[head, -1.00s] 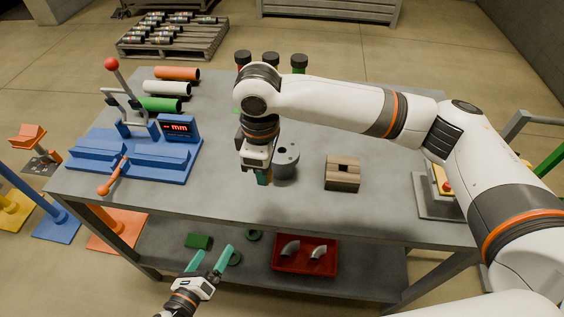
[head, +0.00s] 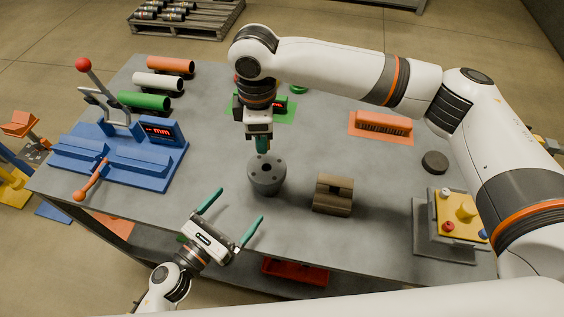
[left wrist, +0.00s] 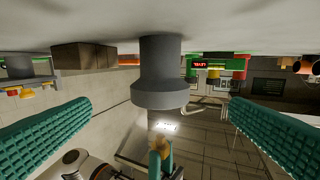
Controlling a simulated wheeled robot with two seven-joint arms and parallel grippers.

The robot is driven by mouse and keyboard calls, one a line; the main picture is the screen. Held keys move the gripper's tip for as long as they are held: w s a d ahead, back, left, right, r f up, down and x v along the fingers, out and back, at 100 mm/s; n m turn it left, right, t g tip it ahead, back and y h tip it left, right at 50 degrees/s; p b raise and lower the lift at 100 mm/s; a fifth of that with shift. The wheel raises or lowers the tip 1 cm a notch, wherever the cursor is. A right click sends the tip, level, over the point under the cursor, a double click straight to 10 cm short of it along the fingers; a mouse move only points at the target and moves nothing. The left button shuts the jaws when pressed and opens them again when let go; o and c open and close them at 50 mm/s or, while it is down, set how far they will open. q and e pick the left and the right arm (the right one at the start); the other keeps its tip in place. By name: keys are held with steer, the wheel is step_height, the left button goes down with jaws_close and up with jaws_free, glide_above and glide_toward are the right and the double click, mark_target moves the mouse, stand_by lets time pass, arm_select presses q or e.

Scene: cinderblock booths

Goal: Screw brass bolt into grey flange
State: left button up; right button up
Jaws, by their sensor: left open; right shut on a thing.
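The grey flange (head: 267,178), a round body with holes in its top, stands on the grey table. It also shows upside down in the left wrist view (left wrist: 160,80). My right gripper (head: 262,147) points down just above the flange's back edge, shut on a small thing. In the left wrist view a brass-coloured bit, apparently the brass bolt (left wrist: 163,146), shows at its fingertips; most of it is hidden. My left gripper (head: 238,205) is open and empty at the table's front edge, its teal fingers pointing toward the flange, apart from it.
A brown notched block (head: 333,195) stands right of the flange. A blue measuring fixture (head: 120,150) is at left, a yellow button box (head: 462,210) at right. An orange rack (head: 382,124) and a dark puck (head: 435,162) lie at back right.

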mark_target(267, 173)
arm_select(q)
steer(key=shift+w+d, duration=0.4)
steer(key=shift+w, duration=0.1)
arm_select(e)
steer(key=shift+w+d, duration=0.4)
steer(key=shift+w, duration=0.1)
arm_select(q)
steer(key=shift+s+a, duration=0.3)
steer(key=shift+s, duration=0.1)
arm_select(e)
steer(key=shift+s+a+r, duration=0.1)
steer(key=shift+s+a, duration=0.3)
steer(key=shift+s, duration=0.05)
arm_select(q)
steer(key=x, duration=1.2)
steer(key=shift+w, duration=0.15)
arm_select(e)
steer(key=shift+w+d, duration=0.15)
arm_select(q)
steer(key=c, duration=1.3)
steer(key=shift+o, duration=0.2)
arm_select(e)
steer(key=shift+f, duration=2.55)
